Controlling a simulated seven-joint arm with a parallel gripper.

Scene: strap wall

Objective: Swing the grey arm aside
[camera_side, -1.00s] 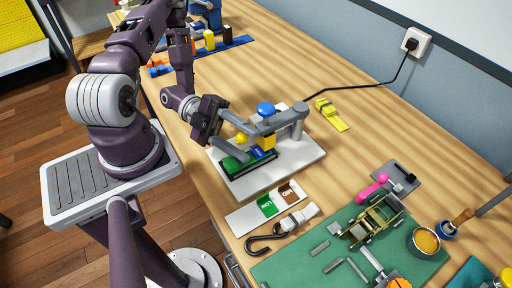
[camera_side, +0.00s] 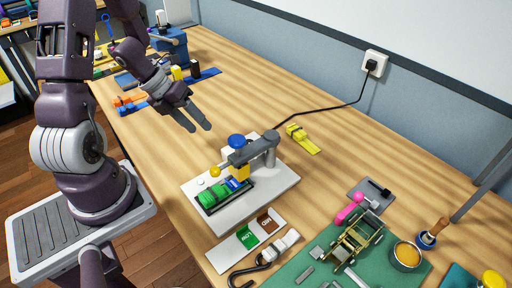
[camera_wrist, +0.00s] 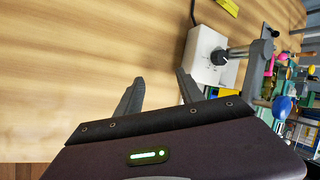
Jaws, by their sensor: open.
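The grey arm (camera_side: 252,152) reaches left from its grey post (camera_side: 270,149) over the white base plate (camera_side: 262,200). A blue knob (camera_side: 237,141) stands on top of it and a yellow block (camera_side: 240,172) sits below its free end, above the black tray with a green block (camera_side: 210,196). A yellow ball (camera_side: 215,171) is at the arm's left end. My gripper (camera_side: 198,127) is open and empty, in the air behind and left of the arm, apart from it. Its two fingers (camera_wrist: 158,90) show in the wrist view, where the blue knob (camera_wrist: 282,105) is at the right.
A white box with a black dial (camera_wrist: 213,57) stands near the post. A card with green and brown patches (camera_side: 247,237) and a strap with a hook lie in front. A green mat (camera_side: 320,250) with a ratchet is front right. Bare wood lies behind the plate.

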